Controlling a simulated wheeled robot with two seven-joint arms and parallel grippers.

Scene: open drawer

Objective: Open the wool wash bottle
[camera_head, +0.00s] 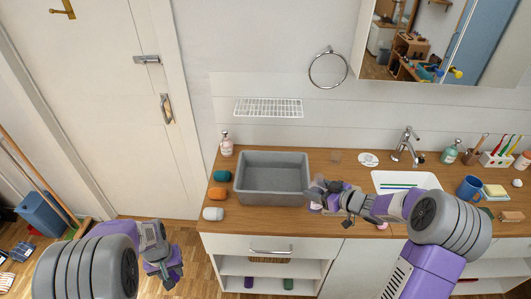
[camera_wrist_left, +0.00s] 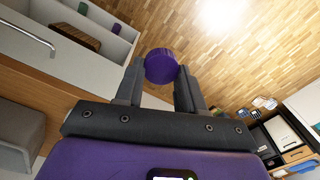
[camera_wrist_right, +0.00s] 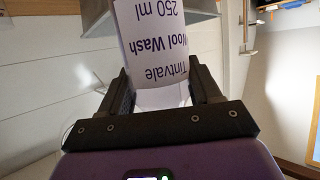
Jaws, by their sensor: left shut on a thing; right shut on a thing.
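My left gripper (camera_head: 168,276) is low at the left, in front of the counter and over the floor. In the left wrist view its fingers are closed on a round purple cap (camera_wrist_left: 162,66). My right gripper (camera_head: 340,200) is over the counter, just right of the grey basin. In the right wrist view its fingers are shut on a white bottle (camera_wrist_right: 155,48) labelled Tintvale Wool Wash 250 ml, and the lettering appears upside down. The bottle's far end is cut off by the frame. In the head view the bottle is mostly hidden by the gripper.
The grey basin (camera_head: 272,195) stands on the wooden counter (camera_head: 232,222). Teal (camera_head: 222,176), orange (camera_head: 216,193) and white (camera_head: 213,214) items line its left side. A pink bottle (camera_head: 226,146) stands behind. The sink (camera_head: 405,180) and a blue mug (camera_head: 469,188) are right. Open shelves lie below.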

